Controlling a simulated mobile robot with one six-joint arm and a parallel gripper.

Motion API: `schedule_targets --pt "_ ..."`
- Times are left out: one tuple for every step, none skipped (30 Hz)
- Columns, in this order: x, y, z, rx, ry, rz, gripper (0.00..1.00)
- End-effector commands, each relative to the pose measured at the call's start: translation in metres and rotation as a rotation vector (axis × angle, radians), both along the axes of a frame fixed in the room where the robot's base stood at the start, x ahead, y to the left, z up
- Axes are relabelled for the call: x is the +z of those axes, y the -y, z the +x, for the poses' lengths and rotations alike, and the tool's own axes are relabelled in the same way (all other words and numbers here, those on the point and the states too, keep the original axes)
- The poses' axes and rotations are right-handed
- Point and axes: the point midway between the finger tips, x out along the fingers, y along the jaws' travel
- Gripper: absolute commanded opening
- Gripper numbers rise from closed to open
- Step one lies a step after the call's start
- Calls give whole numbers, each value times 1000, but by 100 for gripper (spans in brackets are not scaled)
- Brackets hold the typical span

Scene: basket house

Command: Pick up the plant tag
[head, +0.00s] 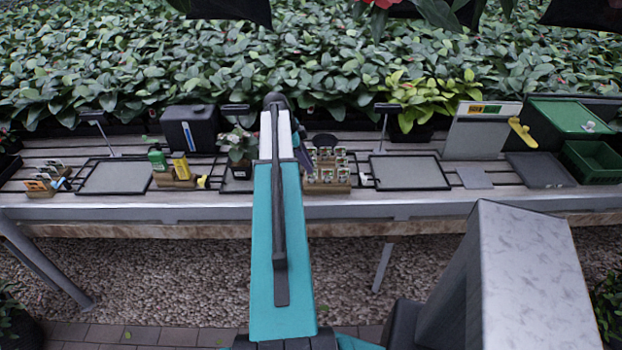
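I cannot tell for sure which thing is the plant tag. A small wooden block (174,182) left of my arm carries a yellow upright card (181,166) and a green piece (157,159). Another wooden holder (40,189) at the far left has small orange and white pieces. A wooden rack (328,186) just right of my arm holds several small pots or labelled pieces, too small to read. My teal arm reaches forward over the bench in the middle. My gripper is not visible; the arm hides what lies behind it.
A slatted bench (240,213) runs across. On it are a potted plant (239,147), a black box (190,130), two grey framed trays (115,176) (408,173), a grey upright board (481,133), a yellow tool (522,132) and a green crate (592,163). Dense foliage fills the back.

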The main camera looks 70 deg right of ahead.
Motion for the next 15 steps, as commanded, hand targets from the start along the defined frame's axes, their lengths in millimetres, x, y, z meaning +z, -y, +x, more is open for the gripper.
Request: schedule_targets --pt "-2 1 -2 0 0 1 27" --pt "-5 1 -3 0 0 1 27" --pt "-9 2 -5 -1 -1 2 27" --pt "-12 2 -6 -1 -1 2 27" --pt "-14 3 -7 -1 -1 2 27" --pt "-17 3 -8 0 0 1 27" --pt "-19 3 -8 0 0 0 27" --pt "-21 4 -9 0 0 0 27" --pt "-23 4 -10 0 0 1 27" --pt "-24 4 -10 0 0 1 27" --pt "-25 4 -10 0 0 1 27" --pt "-26 4 -11 -1 0 0 27" --pt "-26 4 -11 -1 0 0 27" --pt "-26 4 -10 -1 0 0 27" --pt "-26 4 -10 -1 0 0 27"
